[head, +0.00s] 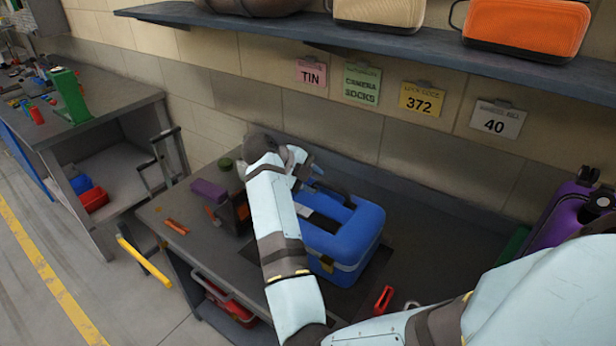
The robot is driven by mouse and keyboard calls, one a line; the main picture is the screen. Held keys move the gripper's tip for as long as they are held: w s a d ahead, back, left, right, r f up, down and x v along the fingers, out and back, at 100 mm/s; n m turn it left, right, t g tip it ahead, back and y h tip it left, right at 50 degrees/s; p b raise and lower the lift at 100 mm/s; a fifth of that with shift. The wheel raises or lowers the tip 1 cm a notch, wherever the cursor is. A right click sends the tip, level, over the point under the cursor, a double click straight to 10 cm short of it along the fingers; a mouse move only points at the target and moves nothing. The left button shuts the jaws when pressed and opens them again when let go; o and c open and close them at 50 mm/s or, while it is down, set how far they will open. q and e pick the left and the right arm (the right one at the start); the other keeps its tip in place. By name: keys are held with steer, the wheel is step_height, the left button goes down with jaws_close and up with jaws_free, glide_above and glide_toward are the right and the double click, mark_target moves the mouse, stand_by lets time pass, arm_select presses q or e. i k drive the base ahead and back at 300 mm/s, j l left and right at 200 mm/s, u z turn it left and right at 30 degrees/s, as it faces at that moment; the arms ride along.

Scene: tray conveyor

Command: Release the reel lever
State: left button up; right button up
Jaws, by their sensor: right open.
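My right arm reaches in from the lower right, over the grey worktable (170,208). My right gripper (312,174) is open above the back left of a blue case (345,238). Its fingers show small and partly behind my wrist, and I cannot tell whether they touch anything. I cannot make out a reel lever. A dark boxy item with a brown side (241,207) stands left of the case, partly hidden by my forearm. My left gripper is not in view.
A purple block (208,191) and an orange tool (176,227) lie on the table's left. A red-handled item (383,300) lies at the front right. A purple suitcase (567,212) stands far right. A shelf (400,45) with bags overhangs the back.

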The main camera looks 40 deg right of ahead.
mark_target(217, 222)
steer(key=i+j, duration=0.1)
steer(key=j, duration=0.85)
steer(key=i+j, duration=0.15)
steer(key=j, duration=0.3)
